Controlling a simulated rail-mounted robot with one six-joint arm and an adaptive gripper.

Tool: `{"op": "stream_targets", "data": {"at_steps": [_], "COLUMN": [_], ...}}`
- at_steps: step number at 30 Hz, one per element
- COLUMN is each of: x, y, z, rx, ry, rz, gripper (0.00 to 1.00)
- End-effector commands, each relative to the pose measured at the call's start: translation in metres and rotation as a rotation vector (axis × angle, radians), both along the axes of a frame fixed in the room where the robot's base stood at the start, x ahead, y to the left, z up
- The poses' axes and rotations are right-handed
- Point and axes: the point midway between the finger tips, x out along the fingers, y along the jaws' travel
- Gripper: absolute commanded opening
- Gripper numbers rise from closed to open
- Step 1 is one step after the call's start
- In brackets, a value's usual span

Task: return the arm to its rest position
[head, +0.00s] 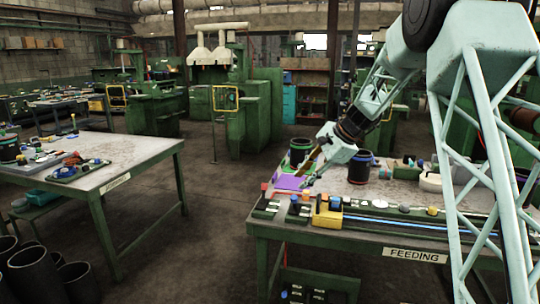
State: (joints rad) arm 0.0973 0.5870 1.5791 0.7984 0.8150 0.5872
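My gripper (304,181) is at the end of my pale green arm, which reaches in from the upper right. It points down and left over the far left part of the feeding table (262,222). Its fingertips are low, close to a purple flat piece (289,183) on the table. I cannot tell whether they touch it. The fingers are small here, and I cannot tell whether they are open or shut, or whether anything is between them.
Dark sleeves with blue and green rings (359,170) (300,149) stand on the feeding table near my gripper. A yellow block (327,218) and small parts line its front edge. Another table (135,160) is at left, with open floor between. Black tubes (35,270) stand lower left.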

Motion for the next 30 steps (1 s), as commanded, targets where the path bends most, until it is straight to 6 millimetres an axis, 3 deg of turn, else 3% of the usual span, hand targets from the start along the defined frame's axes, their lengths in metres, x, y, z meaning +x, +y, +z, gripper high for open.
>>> {"op": "stream_targets", "data": {"at_steps": [12, 30], "x": [-0.074, -0.186], "y": [0.003, -0.001], "z": [0.055, 0.112], "rx": [-0.097, -0.239], "ry": [-0.05, -0.115], "rz": [0.124, 0.298], "gripper": [0.24, 0.24]}}
